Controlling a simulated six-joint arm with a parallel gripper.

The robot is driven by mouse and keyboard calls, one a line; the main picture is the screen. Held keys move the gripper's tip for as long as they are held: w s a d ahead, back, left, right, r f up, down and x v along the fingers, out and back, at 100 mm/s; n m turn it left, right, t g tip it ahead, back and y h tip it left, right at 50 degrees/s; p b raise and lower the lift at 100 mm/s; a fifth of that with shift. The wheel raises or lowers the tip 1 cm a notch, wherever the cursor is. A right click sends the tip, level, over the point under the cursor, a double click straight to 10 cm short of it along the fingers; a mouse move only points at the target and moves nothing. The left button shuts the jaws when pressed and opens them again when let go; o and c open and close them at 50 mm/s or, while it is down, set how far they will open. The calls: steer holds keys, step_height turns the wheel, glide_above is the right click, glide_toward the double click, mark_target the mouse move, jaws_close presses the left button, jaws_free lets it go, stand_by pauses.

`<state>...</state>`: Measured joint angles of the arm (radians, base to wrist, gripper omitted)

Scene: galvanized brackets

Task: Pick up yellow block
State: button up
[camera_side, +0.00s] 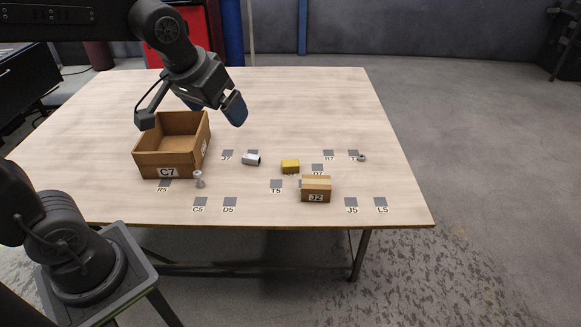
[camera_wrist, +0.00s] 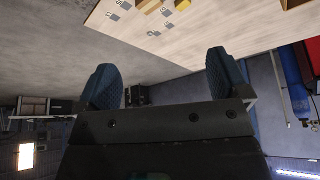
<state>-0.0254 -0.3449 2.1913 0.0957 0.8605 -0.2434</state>
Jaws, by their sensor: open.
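The yellow block (camera_side: 290,166) lies on the table right of the middle, just behind the small closed box marked J2. In the wrist view, yellow-brown shapes show at the top edge, and I cannot tell for sure which is the block. My gripper (camera_side: 218,105) is up in the air, behind and left of the block and well apart from it. In the wrist view its two blue fingertips (camera_wrist: 163,82) are spread wide with nothing between them.
An open cardboard box marked C7 (camera_side: 170,164) stands at the left, with a small grey fitting (camera_side: 199,179) beside it. A small box J2 (camera_side: 316,189) stands close in front of the block. A white-and-dark cylinder (camera_side: 251,159) lies left of it. A small ring (camera_side: 361,158) lies right. The back of the table (camera_side: 310,100) is clear.

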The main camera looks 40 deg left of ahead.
steer(key=w+a+f+n, duration=0.2)
steer(key=w+a+f, duration=0.1)
steer(key=w, duration=0.8)
steer(key=n+g+y, duration=0.2)
steer(key=n+y, duration=0.1)
steer(key=n, duration=0.3)
glide_above(291, 162)
steer(key=s+d, duration=0.2)
steer(key=f, duration=3.2)
steer(key=shift+w+f, duration=0.1)
steer(key=shift+w, duration=0.1)
steer(key=shift+x, duration=3)
steer(key=shift+s, duration=0.1)
steer(key=shift+c, duration=0.3)
steer(key=c, duration=1)
